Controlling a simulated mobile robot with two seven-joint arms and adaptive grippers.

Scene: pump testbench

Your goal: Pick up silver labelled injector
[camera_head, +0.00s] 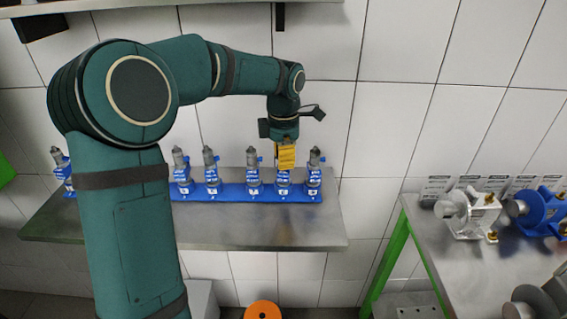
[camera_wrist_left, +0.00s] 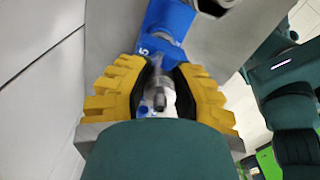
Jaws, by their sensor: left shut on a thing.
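Several grey-topped injectors with blue and white bodies stand upright in a row along a blue rack (camera_head: 235,192). My left gripper (camera_head: 286,158) has yellow fingers and points down over the rack, at the second injector from the right end. It is shut on that injector (camera_wrist_left: 157,97), whose grey top shows between the fingers in the left wrist view. The injector's lower part (camera_head: 284,178) shows below the fingers, still at its place at the rack. Its label cannot be read. An injector (camera_head: 314,170) stands to its right, and another (camera_head: 253,168) to its left. My right gripper is not in view.
The rack rests on a steel shelf (camera_head: 250,230) against a white tiled wall. At the right, a steel table (camera_head: 440,250) with green legs carries a silver pump (camera_head: 465,212) and a blue one (camera_head: 540,212). An orange round thing (camera_head: 262,311) lies below.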

